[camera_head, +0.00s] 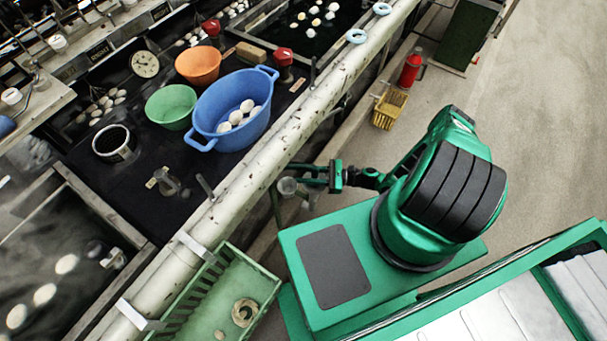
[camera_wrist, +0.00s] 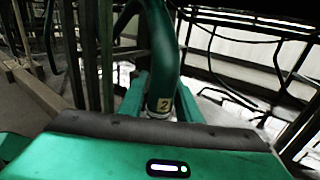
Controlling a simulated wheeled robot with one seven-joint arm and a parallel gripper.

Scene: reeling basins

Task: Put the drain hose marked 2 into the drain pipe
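The drain hose marked 2 (camera_wrist: 163,60) is a dark green hose that arches over and comes down in the wrist view, with a yellow label reading 2 near its lower part. My gripper (camera_wrist: 160,100) has one green finger on each side of it, close against the hose. In the head view my gripper (camera_head: 300,176) reaches under the edge of the long pale rail. A round grey piece (camera_head: 288,187) shows at its fingertips; I cannot tell whether it is the drain pipe's mouth.
The long pale rail (camera_head: 262,158) runs along the basin edge above my gripper. A blue tub (camera_head: 205,130) with cocoons stands behind it. A green crate (camera_head: 265,275) is to the lower left. A yellow basket (camera_head: 390,108) and red flask (camera_head: 411,68) stand on the floor; floor at right is clear.

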